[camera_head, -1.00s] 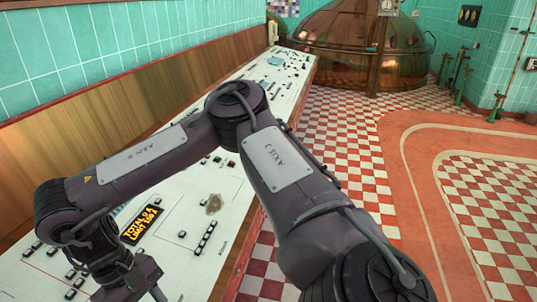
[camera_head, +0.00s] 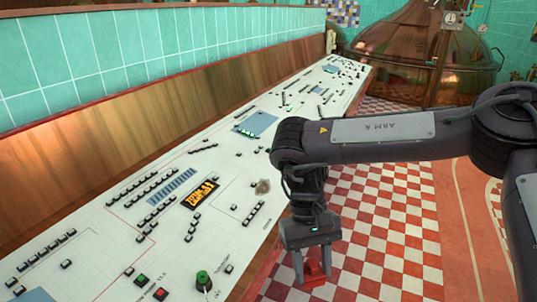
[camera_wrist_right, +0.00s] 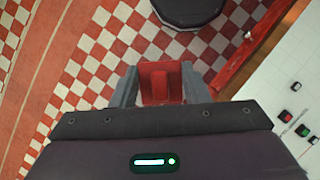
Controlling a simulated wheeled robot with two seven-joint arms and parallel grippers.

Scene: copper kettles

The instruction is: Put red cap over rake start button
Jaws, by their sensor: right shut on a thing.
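My right gripper (camera_head: 312,279) is shut on a red cap (camera_head: 316,272) and holds it over the checkered floor, to the right of the control panel's front edge. In the right wrist view the red cap (camera_wrist_right: 160,80) sits between the two grey fingers (camera_wrist_right: 158,88). A green button (camera_head: 142,280) and a red button (camera_head: 160,294) sit side by side low on the panel. The same kind of green button (camera_wrist_right: 302,130) and red button (camera_wrist_right: 285,115) show at the right wrist view's right edge. Their labels are too small to read. My left gripper is out of view.
Floor right of the panel is open. Copper kettles (camera_head: 425,65) stand far back.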

